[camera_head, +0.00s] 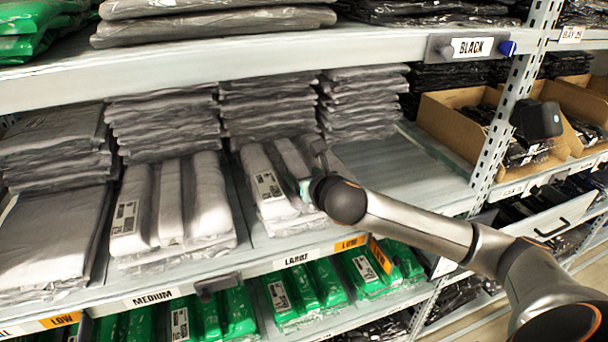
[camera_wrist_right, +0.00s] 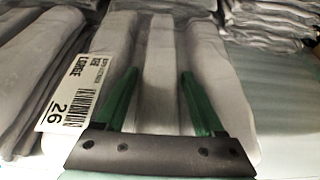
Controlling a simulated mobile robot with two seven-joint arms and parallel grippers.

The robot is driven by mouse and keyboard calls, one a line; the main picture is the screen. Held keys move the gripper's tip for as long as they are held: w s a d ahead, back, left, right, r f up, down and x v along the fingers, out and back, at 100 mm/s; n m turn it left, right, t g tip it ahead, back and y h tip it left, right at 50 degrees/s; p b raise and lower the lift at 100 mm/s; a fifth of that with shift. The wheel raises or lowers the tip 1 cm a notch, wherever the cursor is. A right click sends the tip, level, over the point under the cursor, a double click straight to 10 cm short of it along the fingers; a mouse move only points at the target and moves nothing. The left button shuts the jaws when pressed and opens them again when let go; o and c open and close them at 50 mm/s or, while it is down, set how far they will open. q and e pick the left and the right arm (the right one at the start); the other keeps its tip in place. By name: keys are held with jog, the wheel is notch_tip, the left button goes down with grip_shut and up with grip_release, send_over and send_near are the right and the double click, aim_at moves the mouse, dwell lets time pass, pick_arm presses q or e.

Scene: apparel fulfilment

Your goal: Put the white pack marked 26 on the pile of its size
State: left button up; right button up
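The white pack marked 26 (camera_head: 262,187) lies flat at the front of the shelf bay above the LARGE sign (camera_head: 297,258). In the right wrist view its label (camera_wrist_right: 65,95) reads LARGE and 26, beside the folded white ridges (camera_wrist_right: 162,70). My right gripper (camera_head: 305,187) is over the pack's right part, and the arm hides some of that side. In the wrist view its green fingers (camera_wrist_right: 157,75) are apart, one on each side of the middle ridge. I cannot tell how many packs lie under this one. My left gripper is not in view.
Another white pack (camera_head: 168,205) lies left, above the MEDIUM sign (camera_head: 152,297). Tall grey-white piles (camera_head: 265,108) stand behind. The upper shelf edge (camera_head: 240,62) hangs overhead. Bare shelf (camera_head: 410,170) lies right, before an upright post (camera_head: 505,110). Green packs (camera_head: 300,290) fill the shelf below.

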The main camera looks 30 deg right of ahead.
jog(key=shift+o, duration=1.1)
jog(key=shift+r, duration=0.25)
jog(key=v, duration=1.2)
jog(key=shift+f, duration=0.15)
